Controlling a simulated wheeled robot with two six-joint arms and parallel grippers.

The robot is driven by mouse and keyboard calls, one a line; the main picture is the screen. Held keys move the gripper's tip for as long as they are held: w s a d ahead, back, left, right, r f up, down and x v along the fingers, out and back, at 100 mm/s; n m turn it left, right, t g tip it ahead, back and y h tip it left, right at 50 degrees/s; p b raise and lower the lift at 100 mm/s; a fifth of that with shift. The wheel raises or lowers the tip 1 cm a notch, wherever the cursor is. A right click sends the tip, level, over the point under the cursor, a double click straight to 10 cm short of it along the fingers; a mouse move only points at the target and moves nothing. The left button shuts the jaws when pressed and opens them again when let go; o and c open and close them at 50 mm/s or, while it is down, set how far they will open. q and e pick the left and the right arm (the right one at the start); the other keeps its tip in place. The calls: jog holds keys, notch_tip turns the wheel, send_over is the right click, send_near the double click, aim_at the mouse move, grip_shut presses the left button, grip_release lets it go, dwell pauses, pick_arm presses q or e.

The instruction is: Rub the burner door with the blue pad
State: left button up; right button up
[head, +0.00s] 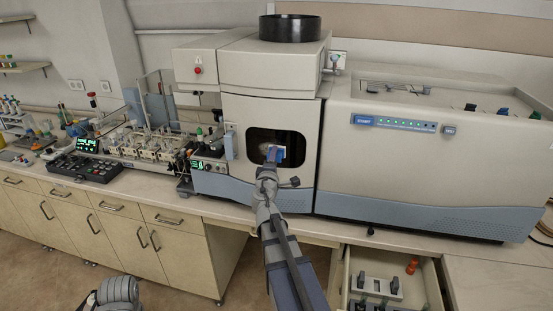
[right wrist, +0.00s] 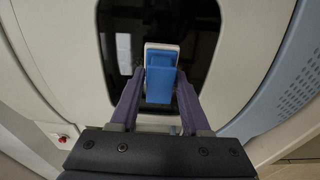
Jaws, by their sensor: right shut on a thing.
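The burner door (head: 309,163) is the pale front panel of the spectrometer's middle section, with a dark window (head: 291,143). In the right wrist view, the dark window (right wrist: 190,45) fills the middle, behind the blue pad. My right gripper (head: 270,158) is in front of the window. It is shut on the blue pad (right wrist: 160,78), which has a whitish layer at its far side. The pad also shows in the head view (head: 280,154), over the window's lower part. Whether it touches the glass I cannot tell. My left gripper is not clearly seen; a grey part of mine shows at the bottom left.
A dark knob (head: 295,181) sticks out at the door's lower right. The large spectrometer housing (head: 420,160) stands to the right. Glassware and an autosampler (head: 150,140) crowd the bench to the left. An open drawer (head: 388,268) with holders juts out below right.

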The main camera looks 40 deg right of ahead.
jog(key=shift+w+a, duration=1.2)
jog(key=shift+w, duration=0.05)
jog(key=shift+w+a, duration=0.55)
jog(key=shift+w, duration=0.15)
jog(key=shift+w+a, duration=0.5)
jog(key=shift+w, duration=0.2)
jog(key=shift+r+p, duration=0.6)
jog(key=shift+p, duration=0.05)
jog(key=shift+s+f, duration=0.1)
jog(key=shift+s+d, duration=1.25)
